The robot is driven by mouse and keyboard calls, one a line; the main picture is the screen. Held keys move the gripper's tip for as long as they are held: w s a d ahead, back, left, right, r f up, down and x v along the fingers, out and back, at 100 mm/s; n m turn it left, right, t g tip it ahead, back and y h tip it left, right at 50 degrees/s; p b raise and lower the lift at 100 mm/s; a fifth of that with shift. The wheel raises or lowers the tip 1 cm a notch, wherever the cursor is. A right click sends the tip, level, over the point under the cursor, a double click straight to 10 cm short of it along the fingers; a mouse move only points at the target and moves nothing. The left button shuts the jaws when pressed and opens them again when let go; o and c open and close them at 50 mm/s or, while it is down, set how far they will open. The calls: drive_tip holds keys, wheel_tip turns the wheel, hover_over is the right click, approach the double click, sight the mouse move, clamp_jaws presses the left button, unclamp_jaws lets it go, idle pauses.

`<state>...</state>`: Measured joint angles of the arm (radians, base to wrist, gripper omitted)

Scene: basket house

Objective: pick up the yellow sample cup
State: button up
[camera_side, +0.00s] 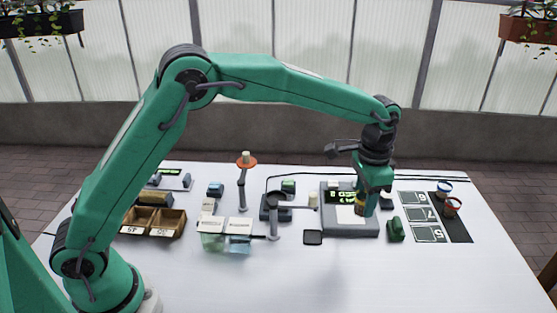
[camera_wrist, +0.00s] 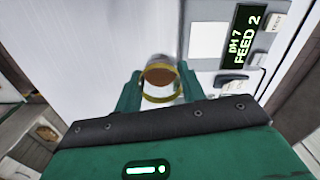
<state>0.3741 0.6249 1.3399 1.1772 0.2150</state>
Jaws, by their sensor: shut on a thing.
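The yellow sample cup (camera_wrist: 160,97) is between the two green fingers of my gripper (camera_wrist: 160,84) in the wrist view. It has a yellow rim band and brown contents. My gripper is shut on it. In the side view my gripper (camera_side: 364,210) points down over the grey meter (camera_side: 352,229) with the pale pad, and a little of the yellow cup (camera_side: 359,205) shows at its fingers. Whether the cup touches the pad cannot be told.
Right of the meter lie numbered cards (camera_side: 428,214) and a black mat (camera_side: 459,231) with a blue-banded cup (camera_side: 445,188) and an orange-banded cup (camera_side: 452,206). A green object (camera_side: 396,230) stands close to my gripper. Wooden bins (camera_side: 154,222) are at left. The front table is clear.

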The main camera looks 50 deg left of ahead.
drive_tip(key=shift+s+d+r, duration=0.65)
drive_tip(key=shift+s+d, duration=0.1)
drive_tip(key=shift+d, duration=0.05)
drive_tip(key=shift+r, duration=0.45)
wheel_tip(320, 180, up, 4)
drive_tip(key=shift+a+r, duration=0.1)
drive_tip(key=shift+r, duration=0.1)
drive_tip(key=s+a+n, duration=0.3)
drive_tip(key=a+n, duration=0.4)
drive_tip(key=a, duration=1.8)
wheel_tip(320, 180, down, 8)
drive_tip(key=shift+a+f, duration=0.15)
drive_tip(key=shift+s+f, duration=0.1)
drive_tip(key=shift+f, duration=0.1)
